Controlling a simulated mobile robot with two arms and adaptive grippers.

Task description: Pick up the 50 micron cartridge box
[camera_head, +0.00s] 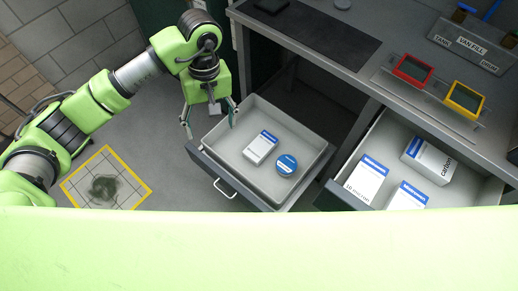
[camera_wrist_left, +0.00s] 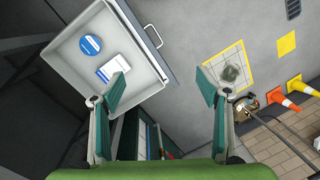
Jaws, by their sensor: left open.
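A white box with a blue band (camera_head: 260,148) lies in the open left drawer (camera_head: 298,190); its label is too small to read. The box also shows in the left wrist view (camera_wrist_left: 113,69). No label I can read says 50 micron. My left gripper (camera_head: 210,118) is open and empty at the drawer's left side, with its fingers pointing down. In the left wrist view its fingers (camera_wrist_left: 161,88) are wide apart, and the left finger overlaps the box's edge in the picture. My right gripper is out of view.
A round blue-topped tin (camera_head: 287,165) lies beside the box. The open right drawer (camera_head: 386,130) holds white-and-blue boxes, one marked carbon (camera_head: 429,159) and one seemingly 10 micron (camera_head: 367,178). The counter (camera_head: 395,40) carries red and yellow frames. A yellow-edged floor square (camera_head: 106,178) lies left.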

